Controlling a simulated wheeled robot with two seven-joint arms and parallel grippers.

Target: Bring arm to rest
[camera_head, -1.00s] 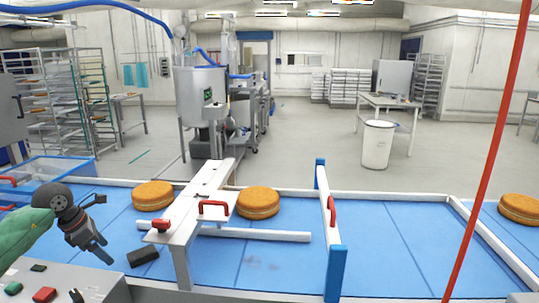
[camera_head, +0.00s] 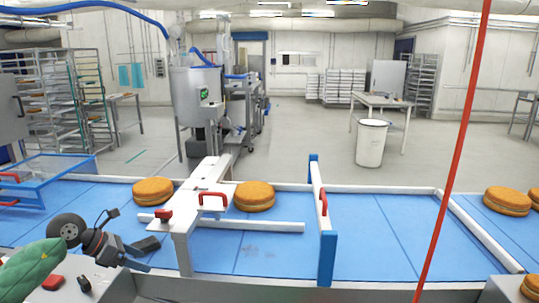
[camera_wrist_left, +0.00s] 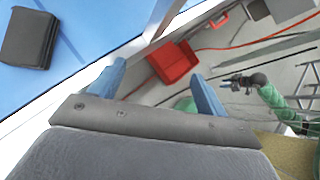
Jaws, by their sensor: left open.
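My left gripper (camera_head: 135,257) is at the lower left of the head view, over the near edge of the blue belt by a grey control panel. The left wrist view shows its two blue fingers (camera_wrist_left: 158,85) apart with no object held between them. A dark block (camera_head: 146,243) lies on the belt just beyond the fingers; it also shows in the left wrist view (camera_wrist_left: 28,38). In the left wrist view a green-sleeved arm with a small dark gripper (camera_wrist_left: 232,80), seemingly my right, hangs at the right; its jaws are too small to read.
Orange-brown rounds (camera_head: 153,191) (camera_head: 254,196) (camera_head: 507,200) sit on the blue belt (camera_head: 375,235). A white guide frame with a red handle (camera_head: 212,196) and a blue-posted gate (camera_head: 327,258) cross it. A red pole (camera_head: 455,150) stands at the right. A red box (camera_wrist_left: 172,62) shows below my fingers.

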